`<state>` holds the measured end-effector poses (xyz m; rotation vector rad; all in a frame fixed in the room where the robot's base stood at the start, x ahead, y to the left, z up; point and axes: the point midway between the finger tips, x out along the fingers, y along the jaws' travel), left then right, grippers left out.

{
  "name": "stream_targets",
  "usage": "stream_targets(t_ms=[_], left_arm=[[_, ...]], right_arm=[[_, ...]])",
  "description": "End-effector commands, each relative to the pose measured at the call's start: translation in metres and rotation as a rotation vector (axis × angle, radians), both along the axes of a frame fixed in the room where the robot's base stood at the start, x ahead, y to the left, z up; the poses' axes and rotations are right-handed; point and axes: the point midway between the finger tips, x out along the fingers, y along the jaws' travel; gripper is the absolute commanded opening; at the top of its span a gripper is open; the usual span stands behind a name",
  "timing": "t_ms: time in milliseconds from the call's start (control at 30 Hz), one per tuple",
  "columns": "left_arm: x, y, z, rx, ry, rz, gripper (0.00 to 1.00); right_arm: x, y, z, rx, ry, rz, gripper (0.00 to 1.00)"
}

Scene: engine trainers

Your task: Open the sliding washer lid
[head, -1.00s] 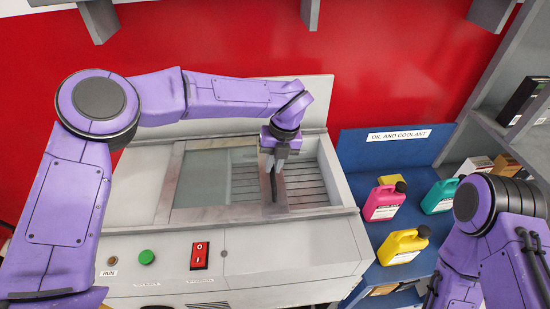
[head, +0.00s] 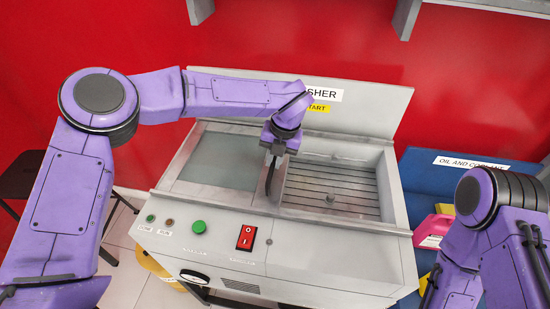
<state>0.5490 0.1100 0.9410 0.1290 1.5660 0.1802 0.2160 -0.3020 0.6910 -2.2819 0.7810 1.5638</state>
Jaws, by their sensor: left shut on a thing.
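The grey washer (head: 330,262) stands in front of me with its top trough partly uncovered. Its sliding lid (head: 215,160), a greyish glass pane in a pale frame, covers the left part of the trough. The right part lies open, showing a slatted rack (head: 345,180) inside. My left gripper (head: 270,178) is shut at the lid's right edge, pointing down; the exact grip is partly hidden by its own fingers. My right arm shows at the lower right, but its gripper is out of view.
A green button (head: 199,227) and a red switch (head: 246,237) sit on the washer's front panel. A blue oil and coolant stand (head: 420,180) with a pink jug (head: 432,230) is at the right. A dark stool (head: 22,178) stands at the left. Grey brackets hang above.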

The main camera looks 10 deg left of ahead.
Motion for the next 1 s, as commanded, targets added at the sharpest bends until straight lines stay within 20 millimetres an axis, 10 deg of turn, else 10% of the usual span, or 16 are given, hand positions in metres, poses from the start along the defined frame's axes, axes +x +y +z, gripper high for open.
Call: stream_targets(t_ms=[167, 200, 267, 633, 1000], left_arm=[[0.003, 0.002, 0.0, 0.001, -0.01, -0.001, 0.0], [0.002, 0.002, 0.0, 0.001, -0.009, -0.001, 0.28], [0.002, 0.002, 0.0, 0.001, -0.008, 0.0, 0.4], [0.002, -0.001, 0.01, 0.0, -0.007, 0.004, 0.4], [0.004, -0.016, 0.088, 0.001, -0.007, 0.003, 0.4]], right_arm=[[0.0, 0.0, 0.0, 0.0, 0.0, 0.0, 0.43], [0.0, 0.0, 0.0, 0.0, 0.0, 0.0, 0.43], [0.0, 0.0, 0.0, 0.0, 0.0, 0.0, 0.43], [0.0, 0.0, -0.004, 0.0, 0.0, 0.0, 0.43], [0.0, 0.0, -0.017, 0.0, 0.0, 0.0, 0.43]])
